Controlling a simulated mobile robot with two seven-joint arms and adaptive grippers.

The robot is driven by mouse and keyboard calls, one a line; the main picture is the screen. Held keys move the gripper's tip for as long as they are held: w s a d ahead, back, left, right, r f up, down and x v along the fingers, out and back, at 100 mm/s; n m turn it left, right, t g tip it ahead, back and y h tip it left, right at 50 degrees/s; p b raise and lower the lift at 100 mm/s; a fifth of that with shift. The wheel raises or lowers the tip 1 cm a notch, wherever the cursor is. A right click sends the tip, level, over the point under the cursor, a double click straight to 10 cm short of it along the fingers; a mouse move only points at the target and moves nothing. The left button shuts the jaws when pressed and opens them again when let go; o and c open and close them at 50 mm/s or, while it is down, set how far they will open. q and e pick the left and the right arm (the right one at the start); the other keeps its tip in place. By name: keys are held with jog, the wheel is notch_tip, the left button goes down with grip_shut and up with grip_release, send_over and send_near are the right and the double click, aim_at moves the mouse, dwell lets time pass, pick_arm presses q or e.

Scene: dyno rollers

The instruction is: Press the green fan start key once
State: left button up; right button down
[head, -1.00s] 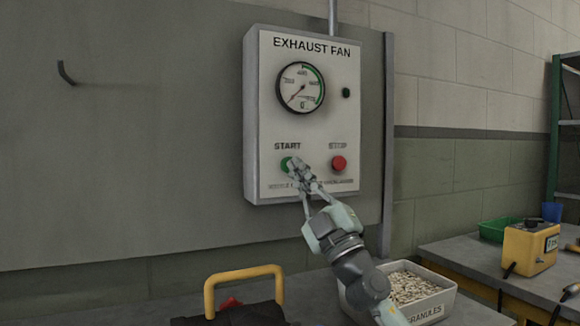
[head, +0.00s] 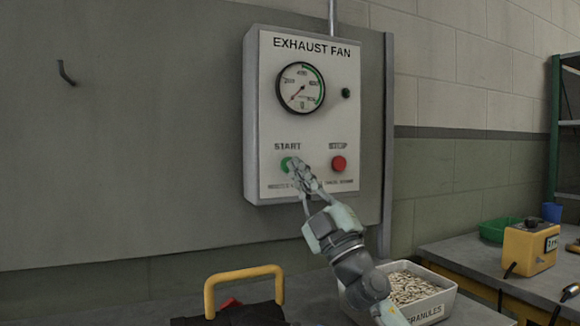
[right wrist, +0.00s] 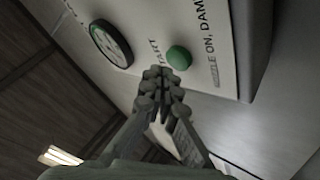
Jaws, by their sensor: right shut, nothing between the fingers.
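The exhaust fan box (head: 265,120) is a white panel on the grey wall board. Its green start key (head: 286,163) sits below the word START, partly covered by my right gripper (head: 298,168) in the head view. The red stop key (head: 339,163) is to its right. My right gripper is shut and empty, its fingertips pointing at the panel close to the green key. In the right wrist view the green key (right wrist: 179,57) shows whole, just beyond and to the right of the fingertips (right wrist: 160,75), with a small gap in the picture. My left gripper is not in view.
Below are a tray of granules (head: 437,308) and a yellow-handled case (head: 210,296). A yellow device (head: 524,250) stands on the right bench.

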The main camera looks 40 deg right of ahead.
jog(key=shift+w, duration=0.1)
jog(key=shift+w+d, duration=0.1)
jog(key=shift+w, duration=0.2)
jog(key=shift+w+d, duration=0.15)
jog(key=shift+w, duration=0.2)
dwell(0.6)
jog(key=shift+s, duration=0.1)
jog(key=shift+s+a, duration=0.25)
jog(key=shift+s, duration=0.4)
jog(key=shift+s+a+p, duration=0.2)
jog(key=shift+s+a, duration=0.05)
jog(key=shift+s, duration=0.55)
jog(key=shift+s+a+p, duration=0.15)
jog(key=shift+s+a, duration=0.15)
jog(key=shift+s, duration=0.5)
jog(key=shift+s+a+p, duration=0.2)
jog(key=shift+s+a, duration=0.05)
jog(key=shift+s, duration=0.55)
jog(key=shift+f, duration=0.1)
